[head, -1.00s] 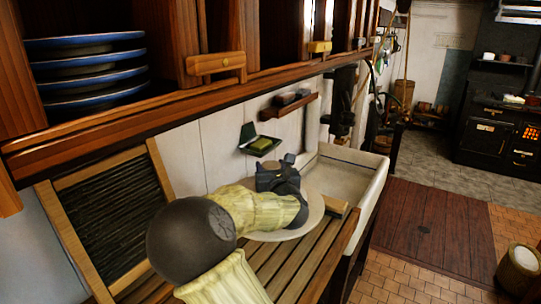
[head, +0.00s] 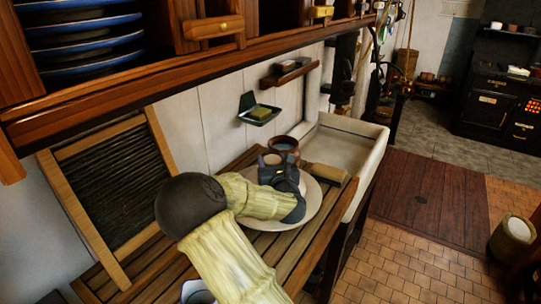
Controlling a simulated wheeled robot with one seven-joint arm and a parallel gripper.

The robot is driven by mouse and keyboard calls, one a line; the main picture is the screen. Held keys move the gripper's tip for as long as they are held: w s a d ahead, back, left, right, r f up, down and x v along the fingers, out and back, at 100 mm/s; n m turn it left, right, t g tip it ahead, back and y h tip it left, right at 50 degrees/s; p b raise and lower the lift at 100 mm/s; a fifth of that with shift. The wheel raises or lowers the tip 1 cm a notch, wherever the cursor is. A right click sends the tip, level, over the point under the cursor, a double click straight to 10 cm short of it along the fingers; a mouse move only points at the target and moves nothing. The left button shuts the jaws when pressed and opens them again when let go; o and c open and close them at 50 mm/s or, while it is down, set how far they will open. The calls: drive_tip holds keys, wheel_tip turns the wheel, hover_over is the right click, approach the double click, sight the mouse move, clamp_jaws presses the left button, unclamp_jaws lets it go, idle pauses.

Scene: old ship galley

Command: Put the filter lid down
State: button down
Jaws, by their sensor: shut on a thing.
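The filter lid looks to be the pale round disc (head: 262,220) under my gripper. My gripper (head: 291,203) is dark, at the end of my arm, and points down at the disc. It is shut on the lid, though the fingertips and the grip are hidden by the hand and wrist. The lid lies roughly level over the slatted wooden drainboard (head: 318,222). I cannot tell whether it touches the slats.
A brown pot (head: 284,145) stands just behind my gripper. A wooden roller-like piece (head: 326,174) lies right of the lid, by the pale sink (head: 350,150). A washboard (head: 105,185) leans at left. A soap dish (head: 260,114) is on the wall. Cupboards overhang the drainboard.

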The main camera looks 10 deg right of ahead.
drive_tip(key=shift+a+f, duration=0.2)
drive_tip(key=shift+f, duration=0.7)
drive_tip(key=shift+f, duration=0.2)
drive_tip(key=c, duration=0.6)
unclamp_jaws()
drive_tip(key=shift+r, duration=0.1)
drive_tip(key=s+b, duration=0.2)
drive_tip(key=s, duration=1)
drive_tip(key=shift+b, duration=0.3)
